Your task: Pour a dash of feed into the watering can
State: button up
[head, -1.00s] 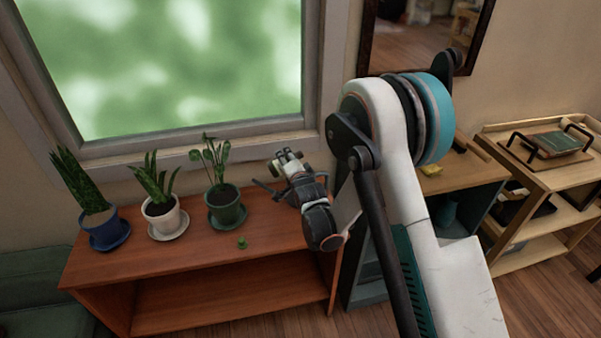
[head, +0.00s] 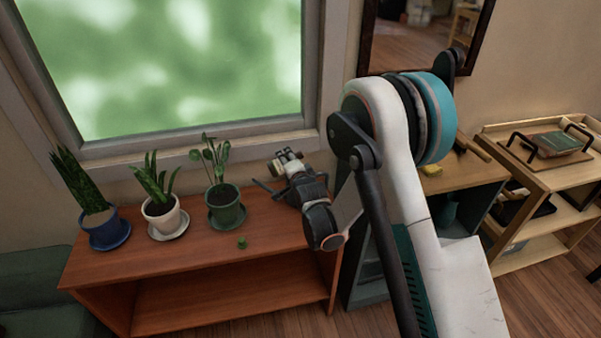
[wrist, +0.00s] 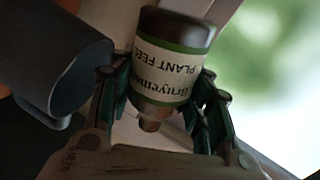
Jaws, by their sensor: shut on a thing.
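My gripper (head: 288,158) is above the right end of the brown shelf unit. In the wrist view its fingers (wrist: 158,84) are shut on a dark feed bottle (wrist: 172,66) with a white and green label reading "PLANT FEED". The label shows upside down, and the bottle's narrow neck (wrist: 150,123) points toward the bottom of the picture. A dark grey rounded body (wrist: 62,62), probably the watering can, is at the left of the wrist view, close beside the left finger. Whether any liquid flows cannot be seen.
Potted plants in blue (head: 107,234), white (head: 163,220) and green (head: 226,210) pots stand left of my gripper. A small green object (head: 241,242) lies on the shelf top (head: 200,260). The window is behind. A wooden cart (head: 545,165) stands far right.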

jog(key=shift+s+a+f+m, duration=0.15)
jog(key=shift+f+m, duration=0.25)
jog(key=shift+m, duration=0.4)
dwell(2.7)
jog(key=shift+d+r+n, duration=0.2)
jog(key=shift+r+n, duration=0.35)
jog(key=shift+n, duration=0.45)
jog(key=shift+w+f+n+h, duration=0.2)
jog(key=shift+f+n+h, duration=0.1)
jog(key=shift+f+n, duration=0.1)
jog(key=shift+n+t, duration=0.3)
